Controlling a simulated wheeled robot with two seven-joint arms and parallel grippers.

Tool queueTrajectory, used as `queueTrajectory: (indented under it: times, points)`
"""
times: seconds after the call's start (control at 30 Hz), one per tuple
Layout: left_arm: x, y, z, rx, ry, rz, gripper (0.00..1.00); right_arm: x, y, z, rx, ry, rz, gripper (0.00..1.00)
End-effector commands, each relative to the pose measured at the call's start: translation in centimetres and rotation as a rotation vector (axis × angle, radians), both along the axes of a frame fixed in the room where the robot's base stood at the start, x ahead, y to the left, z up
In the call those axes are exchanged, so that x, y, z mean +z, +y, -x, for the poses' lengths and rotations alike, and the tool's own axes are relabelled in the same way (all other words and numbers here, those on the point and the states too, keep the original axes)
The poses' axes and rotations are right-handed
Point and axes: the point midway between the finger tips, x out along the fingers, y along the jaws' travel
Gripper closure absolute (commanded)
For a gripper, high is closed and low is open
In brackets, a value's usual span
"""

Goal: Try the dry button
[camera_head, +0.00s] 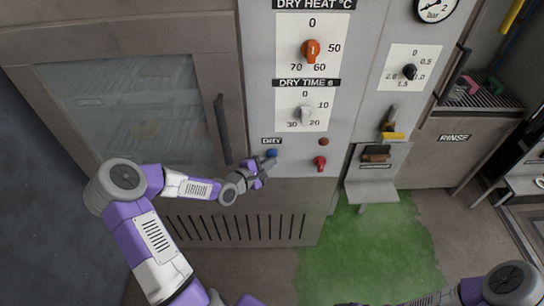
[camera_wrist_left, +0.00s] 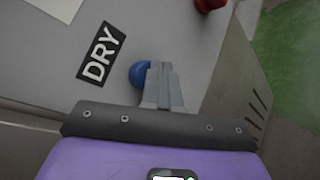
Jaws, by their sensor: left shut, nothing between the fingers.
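The blue dry button (camera_head: 271,153) sits on the grey control panel under the small DRY label (camera_head: 271,141). In the left wrist view the button (camera_wrist_left: 137,74) shows beside the DRY label (camera_wrist_left: 101,53), partly covered by the fingers. My left gripper (camera_head: 268,160) is shut and empty, its fingertips (camera_wrist_left: 160,68) at the button's edge. I cannot tell whether the tips touch it. My right arm shows at the lower right of the head view; its gripper is out of the picture.
A red knob (camera_head: 320,163) is right of the button, with a brown round light or button (camera_head: 323,142) above it. The dry time dial (camera_head: 305,114) and orange dry heat dial (camera_head: 311,50) are higher. A door handle (camera_head: 222,128) stands left. Green floor (camera_head: 375,250) lies below.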

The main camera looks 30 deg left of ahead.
Motion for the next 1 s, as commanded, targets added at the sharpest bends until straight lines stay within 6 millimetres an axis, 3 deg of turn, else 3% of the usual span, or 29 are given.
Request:
queueTrajectory:
  times: [0.57, 1.0]
  points:
    - [0.0, 0.2, -0.3, 0.001, 0.000, 0.000, 1.00, 0.2, 0.0, 0.0, 0.000, 0.000, 0.000, 0.23]
    - [0.0, -0.7, 1.2, 0.001, 0.001, 0.001, 1.00, 1.2, 0.0, 0.0, 0.000, 0.000, 0.000, 0.23]
